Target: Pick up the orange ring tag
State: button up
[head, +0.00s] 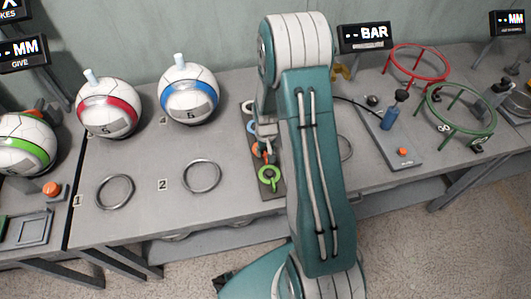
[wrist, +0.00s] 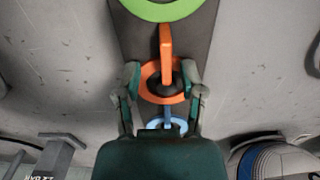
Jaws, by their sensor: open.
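The orange ring tag (wrist: 166,44) lies on a dark strip in the wrist view, its ring low and its narrow tab pointing towards the green tag. It also shows in part in the head view (head: 256,150), beside my gripper. My gripper (wrist: 162,72) is open, with one finger on each side of the orange ring and nothing held. Whether the fingers touch the ring or how high they are above it cannot be told. In the head view my gripper (head: 266,150) is partly hidden by my arm.
A green tag (wrist: 165,9) and a blue tag (wrist: 160,123) lie on the same dark strip (wrist: 204,28), either side of the orange one. To the left in the head view are a red-banded ball (head: 107,92), a blue-banded ball (head: 189,80) and metal rings (head: 201,190) on the table.

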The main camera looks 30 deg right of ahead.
jog(key=shift+a, duration=0.2)
jog(key=c, duration=0.5)
jog(key=shift+a, duration=0.15)
grip_shut()
jog(key=shift+a+r, duration=0.1)
jog(key=shift+a, duration=0.05)
jog(key=shift+d, duration=0.25)
